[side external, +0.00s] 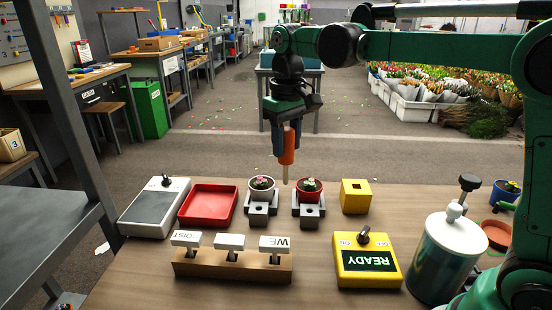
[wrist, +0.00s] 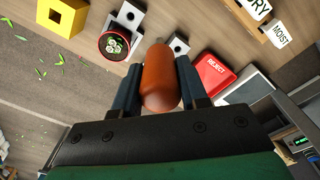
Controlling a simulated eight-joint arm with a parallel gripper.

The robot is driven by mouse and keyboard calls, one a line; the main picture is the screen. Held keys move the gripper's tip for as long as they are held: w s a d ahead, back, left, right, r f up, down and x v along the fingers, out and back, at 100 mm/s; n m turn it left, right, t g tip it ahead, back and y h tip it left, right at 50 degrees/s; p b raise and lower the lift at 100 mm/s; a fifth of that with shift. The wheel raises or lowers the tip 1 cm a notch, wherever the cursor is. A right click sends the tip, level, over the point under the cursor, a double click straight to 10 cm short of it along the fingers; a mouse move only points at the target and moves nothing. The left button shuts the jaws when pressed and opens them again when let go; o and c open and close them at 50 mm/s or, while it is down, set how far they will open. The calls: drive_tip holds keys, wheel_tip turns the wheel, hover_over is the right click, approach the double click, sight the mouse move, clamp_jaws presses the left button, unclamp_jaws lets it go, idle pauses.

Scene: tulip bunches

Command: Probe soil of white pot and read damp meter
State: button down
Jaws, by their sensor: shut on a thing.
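My gripper (side external: 287,150) is shut on the orange handle of the probe (side external: 287,146), which points down. Its thin pale tip appears between the two pots in the side view; contact with soil is not visible. The handle also shows in the wrist view (wrist: 160,78). The white pot (side external: 262,194) with pink flowers stands in a grey holder (side external: 258,217); in the wrist view it is mostly hidden behind the handle. A yellow meter (side external: 367,281) has a dark screen reading READY, upside down in the side view, and a knob on top.
A red pot (side external: 308,196) stands right of the white pot. A red reject tray (side external: 189,218) and grey-screened box (side external: 152,207) are left. A wooden rack (side external: 220,268) holds label tags in front. A yellow block (side external: 356,196) and a canister (side external: 441,262) are right.

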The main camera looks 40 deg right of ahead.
drive_tip(key=w+d+f, duration=0.2)
drive_tip(key=w+f, duration=0.2)
drive_tip(key=w, duration=0.6)
drive_tip(key=shift+f+n+t+h, duration=0.25)
drive_tip(key=shift+n+t+h, duration=0.05)
drive_tip(key=shift+t+h, duration=0.1)
drive_tip(key=shift+f, duration=0.65)
idle(1.7)
wheel_tip(320, 180, up, 7)
idle(0.8)
idle(0.6)
